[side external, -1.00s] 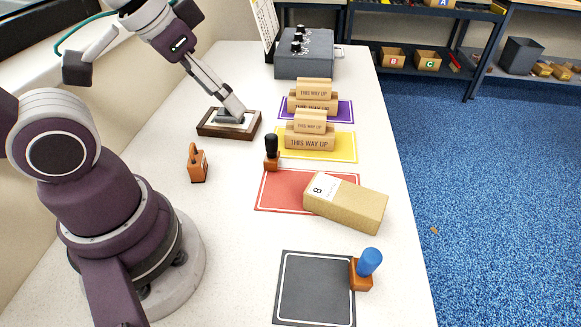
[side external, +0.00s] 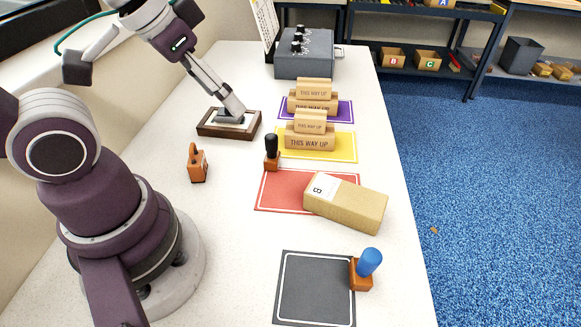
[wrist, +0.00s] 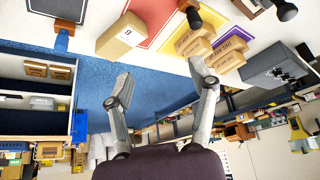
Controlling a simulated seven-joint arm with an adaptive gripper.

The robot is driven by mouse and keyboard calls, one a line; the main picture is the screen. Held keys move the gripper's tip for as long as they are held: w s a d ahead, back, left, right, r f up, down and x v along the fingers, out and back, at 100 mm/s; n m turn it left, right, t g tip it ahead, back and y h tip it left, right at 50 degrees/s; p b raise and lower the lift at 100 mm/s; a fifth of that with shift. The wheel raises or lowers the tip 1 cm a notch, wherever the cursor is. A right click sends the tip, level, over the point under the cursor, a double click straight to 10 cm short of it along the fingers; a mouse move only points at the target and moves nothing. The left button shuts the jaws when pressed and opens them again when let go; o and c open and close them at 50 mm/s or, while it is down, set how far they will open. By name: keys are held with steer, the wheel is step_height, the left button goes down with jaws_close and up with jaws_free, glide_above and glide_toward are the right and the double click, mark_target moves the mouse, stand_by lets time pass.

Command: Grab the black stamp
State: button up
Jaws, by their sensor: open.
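The black stamp (side external: 271,152), with a black handle on a brown wooden base, stands upright at the far left corner of the red mat (side external: 268,196). In the wrist view the black stamp (wrist: 192,16) shows near the top edge, above my right-hand finger. My gripper (side external: 238,112) appears over the wood-framed pad (side external: 205,130), behind and left of the stamp in the side view. Contact with the pad cannot be told. In the wrist view my gripper (wrist: 160,72) has its fingers wide apart with nothing between them.
A cardboard box (side external: 350,203) lies across the red mat. Wooden "THIS WAY UP" blocks (side external: 310,140) stand on the yellow and purple mats. A blue stamp (side external: 368,264) is at the black mat (side external: 312,290). A small brown object (side external: 197,163) stands left. A grey knobbed box (side external: 305,66) is behind.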

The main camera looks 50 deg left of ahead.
steer(key=m+g, duration=0.6)
steer(key=m, duration=1.2)
glide_above(271, 135)
steer(key=f, duration=0.8)
steer(key=shift+s+d, duration=0.15)
steer(key=shift+d, duration=0.15)
steer(key=f, duration=0.9)
steer(key=shift+a+f, duration=0.3)
steer(key=shift+f, duration=0.1)
steer(key=shift+c, duration=0.2)
jaws_close()
